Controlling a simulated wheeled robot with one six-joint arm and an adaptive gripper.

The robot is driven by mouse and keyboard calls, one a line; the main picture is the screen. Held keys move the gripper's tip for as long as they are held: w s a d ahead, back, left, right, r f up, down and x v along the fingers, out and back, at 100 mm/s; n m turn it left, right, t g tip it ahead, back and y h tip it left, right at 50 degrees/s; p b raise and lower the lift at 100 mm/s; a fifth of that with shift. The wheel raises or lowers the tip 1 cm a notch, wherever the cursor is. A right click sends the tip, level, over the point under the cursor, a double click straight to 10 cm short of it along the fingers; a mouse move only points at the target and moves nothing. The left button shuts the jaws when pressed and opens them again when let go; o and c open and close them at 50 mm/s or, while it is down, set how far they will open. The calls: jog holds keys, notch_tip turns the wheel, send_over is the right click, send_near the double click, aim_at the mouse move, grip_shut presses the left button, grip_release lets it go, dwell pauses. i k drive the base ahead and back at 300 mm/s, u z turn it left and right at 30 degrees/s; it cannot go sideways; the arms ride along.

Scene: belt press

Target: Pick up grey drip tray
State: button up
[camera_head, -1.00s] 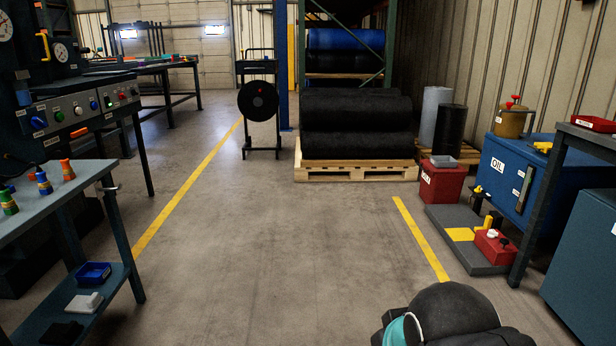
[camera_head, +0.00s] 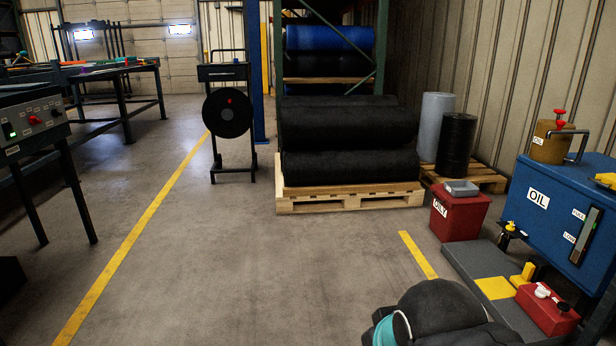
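A small grey tray-like thing (camera_head: 462,188) lies on top of the red bin marked "OILY" (camera_head: 456,215), right of centre. It looks like the grey drip tray, though it is small and its inside cannot be made out. A larger, flat dark grey platform (camera_head: 465,262) lies on the floor in front of the bin, with a yellow pad and a red box on it. My gripper does not show. Only a dark rounded part of my arm with a teal ring shows at the bottom edge, right of centre.
A blue oil tank (camera_head: 550,205) stands at the right. A wooden pallet (camera_head: 350,203) with black rolls stands ahead, and a black reel stand (camera_head: 229,115) left of it. A control panel bench (camera_head: 30,125) is at the left. The middle floor is clear.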

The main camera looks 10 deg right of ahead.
aim_at(457, 189)
jog(key=z, duration=0.25)
jog(key=i, duration=1.8)
jog(key=z, duration=0.85)
jog(key=i, duration=2)
jog(key=z, duration=0.9)
jog(key=i, duration=0.45)
jog(key=u, duration=0.05)
